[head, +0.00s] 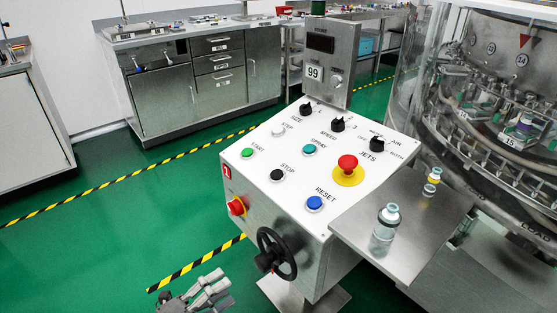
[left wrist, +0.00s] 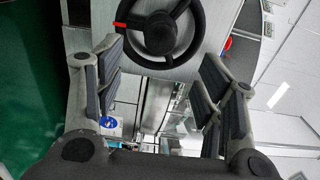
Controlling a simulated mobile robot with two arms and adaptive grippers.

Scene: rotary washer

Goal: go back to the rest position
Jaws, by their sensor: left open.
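My left gripper (head: 207,292) is at the bottom of the head view, to the left of the control console (head: 262,190) and low, near the height of its black handwheel (head: 277,253). In the left wrist view, its padded fingers (left wrist: 162,75) stand wide apart with nothing between them. The handwheel (left wrist: 160,32) shows beyond the fingertips there, apart from them. My right gripper is in neither view.
A steel side shelf (head: 400,238) holds two small vials. The rotary washer (head: 490,110) stands right. Green floor at left is clear up to the steel cabinets (head: 190,85).

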